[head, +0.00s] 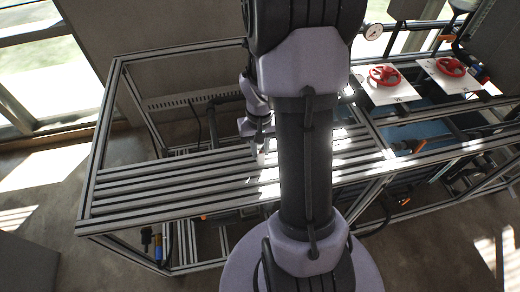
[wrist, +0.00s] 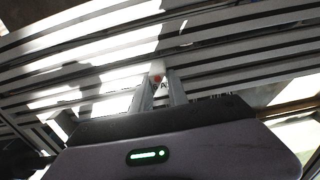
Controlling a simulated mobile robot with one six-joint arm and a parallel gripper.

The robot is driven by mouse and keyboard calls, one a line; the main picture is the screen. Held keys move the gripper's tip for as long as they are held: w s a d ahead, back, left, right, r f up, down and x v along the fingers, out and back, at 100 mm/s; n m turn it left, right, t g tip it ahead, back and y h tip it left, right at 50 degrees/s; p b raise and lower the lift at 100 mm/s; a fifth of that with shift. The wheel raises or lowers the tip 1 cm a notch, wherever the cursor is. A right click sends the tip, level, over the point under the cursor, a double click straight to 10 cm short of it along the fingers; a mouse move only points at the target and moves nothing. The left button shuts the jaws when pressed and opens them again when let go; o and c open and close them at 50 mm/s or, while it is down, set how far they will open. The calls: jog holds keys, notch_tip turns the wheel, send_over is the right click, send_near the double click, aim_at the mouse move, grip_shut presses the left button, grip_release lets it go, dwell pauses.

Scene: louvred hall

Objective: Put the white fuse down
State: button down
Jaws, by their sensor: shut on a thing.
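The white fuse (wrist: 158,73) is between my gripper's (wrist: 161,88) fingertips in the wrist view, with a small red mark and dark lettering showing on it. My gripper is shut on it. In the head view the fuse (head: 260,158) is a small pale piece below my gripper (head: 259,142), over the slatted bench top (head: 150,190). I cannot tell whether the fuse touches the slats. My arm hides part of the bench to the right of the gripper.
The slats left of my gripper are bare, with gaps between them. Bright sun patches lie on the slats. Two white plates with red handwheels (head: 384,75) (head: 450,67) and a round gauge (head: 373,32) are at the right. Bench frame posts (head: 104,120) rise at the left.

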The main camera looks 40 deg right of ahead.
jog(key=c, duration=1.3)
grip_release()
